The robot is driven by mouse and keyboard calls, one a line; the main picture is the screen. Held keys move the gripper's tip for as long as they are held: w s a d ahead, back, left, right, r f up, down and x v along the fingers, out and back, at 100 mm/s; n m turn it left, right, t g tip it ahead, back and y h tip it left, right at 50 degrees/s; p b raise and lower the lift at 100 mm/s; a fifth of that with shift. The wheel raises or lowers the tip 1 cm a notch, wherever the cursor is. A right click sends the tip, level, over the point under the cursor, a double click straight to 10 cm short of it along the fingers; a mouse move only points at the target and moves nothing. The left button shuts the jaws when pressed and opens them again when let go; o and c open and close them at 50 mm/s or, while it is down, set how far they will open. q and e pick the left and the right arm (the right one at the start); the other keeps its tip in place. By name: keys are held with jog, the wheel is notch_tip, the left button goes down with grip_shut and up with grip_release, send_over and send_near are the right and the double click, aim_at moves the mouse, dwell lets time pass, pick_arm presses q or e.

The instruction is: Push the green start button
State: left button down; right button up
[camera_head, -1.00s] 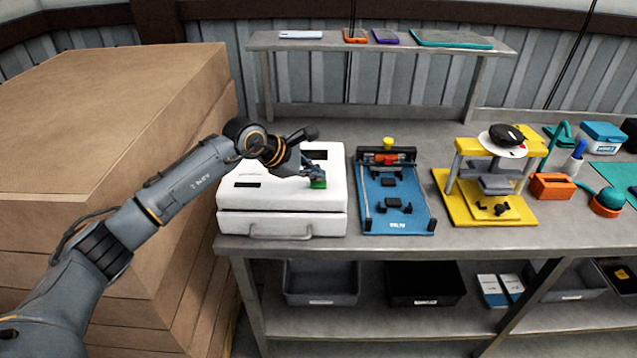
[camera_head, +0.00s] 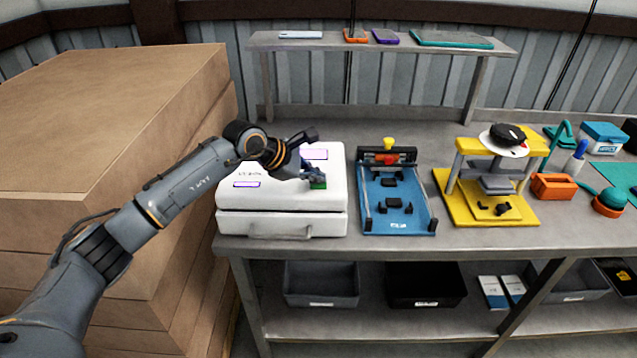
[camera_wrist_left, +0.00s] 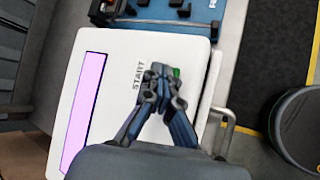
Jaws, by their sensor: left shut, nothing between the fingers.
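The white machine (camera_head: 278,222) stands on the grey bench, left of the blue fixture. Its green start button (camera_head: 318,186) is on the top near the front right corner. In the left wrist view the green button (camera_wrist_left: 176,72) shows beside the word START, partly hidden by the fingertips. My left gripper (camera_head: 316,178) is shut and empty, its tips at the button, touching or very nearly so. It also shows in the left wrist view (camera_wrist_left: 163,80). Two displays on the machine are lit lilac, and one large lit display (camera_wrist_left: 84,115) shows in the left wrist view. My right gripper is not in view.
Stacked cartons (camera_head: 100,110) stand close on the left, under and behind my arm. A blue fixture (camera_head: 395,215) and a yellow press (camera_head: 460,208) stand to the right. A raised shelf (camera_head: 370,44) runs behind. Bins sit below the bench.

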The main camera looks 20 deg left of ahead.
aim_at(316, 185)
pick_arm(q)
jog(key=shift+r+p, duration=0.3)
jog(key=shift+r, duration=0.55)
jog(key=shift+r, duration=0.15)
jog(key=shift+r+p, duration=1.15)
jog(key=shift+r, duration=1.25)
